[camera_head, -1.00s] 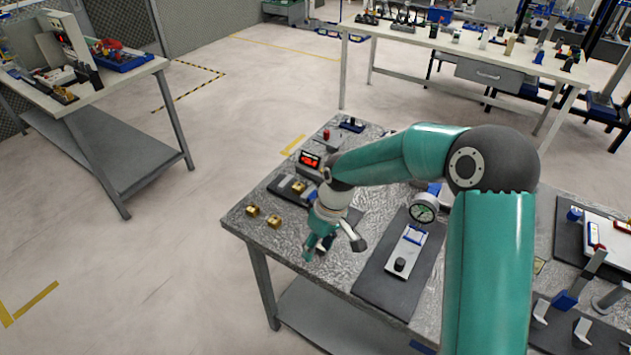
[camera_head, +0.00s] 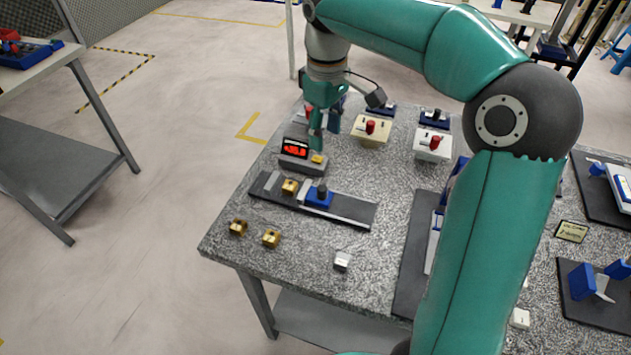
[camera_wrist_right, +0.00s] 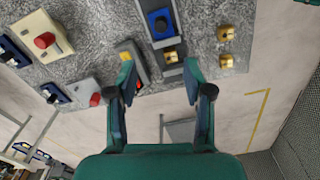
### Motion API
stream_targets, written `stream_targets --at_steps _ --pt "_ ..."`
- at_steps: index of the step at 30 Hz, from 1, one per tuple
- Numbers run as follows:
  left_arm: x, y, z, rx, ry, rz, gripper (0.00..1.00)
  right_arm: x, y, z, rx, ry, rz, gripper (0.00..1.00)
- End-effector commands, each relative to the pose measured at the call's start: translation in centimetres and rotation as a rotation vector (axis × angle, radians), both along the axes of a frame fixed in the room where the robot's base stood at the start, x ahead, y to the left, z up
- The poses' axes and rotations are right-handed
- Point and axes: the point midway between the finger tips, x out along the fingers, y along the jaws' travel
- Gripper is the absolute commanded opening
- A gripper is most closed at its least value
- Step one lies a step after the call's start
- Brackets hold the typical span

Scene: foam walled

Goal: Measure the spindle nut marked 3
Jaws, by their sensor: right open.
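Three brass spindle nuts show. One nut (camera_head: 290,186) sits on the dark measuring fixture (camera_head: 345,208), beside its blue slide (camera_head: 319,197). Two others, a left nut (camera_head: 237,227) and a right nut (camera_head: 271,238), lie on the granite top near its front left edge. I cannot read any number on them. A grey readout box (camera_head: 303,165) with a red lit display and a yellow button (camera_head: 318,158) stands behind the fixture. My right gripper (camera_head: 325,130) is open and empty just above and behind the box. In the wrist view its fingers (camera_wrist_right: 158,78) are spread. My left gripper is out of view.
A cream box (camera_head: 371,130) and a white box (camera_head: 433,146), each with a red knob, stand at the back. A small pale block (camera_head: 342,261) lies at the front. My right arm hides part of the table's right side.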

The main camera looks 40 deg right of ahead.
Motion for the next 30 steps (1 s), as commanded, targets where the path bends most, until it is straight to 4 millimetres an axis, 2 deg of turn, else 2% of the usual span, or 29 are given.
stream_targets --at_steps 18,24,30 --pt "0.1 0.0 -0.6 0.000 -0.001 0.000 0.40 0.2 0.3 -12.3 0.002 0.007 0.007 0.51" --pt "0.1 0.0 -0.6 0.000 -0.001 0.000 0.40 0.3 0.3 -14.9 0.002 0.002 0.007 0.51" --pt "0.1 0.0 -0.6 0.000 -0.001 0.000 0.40 0.3 0.3 -15.8 0.001 0.001 0.008 0.51"
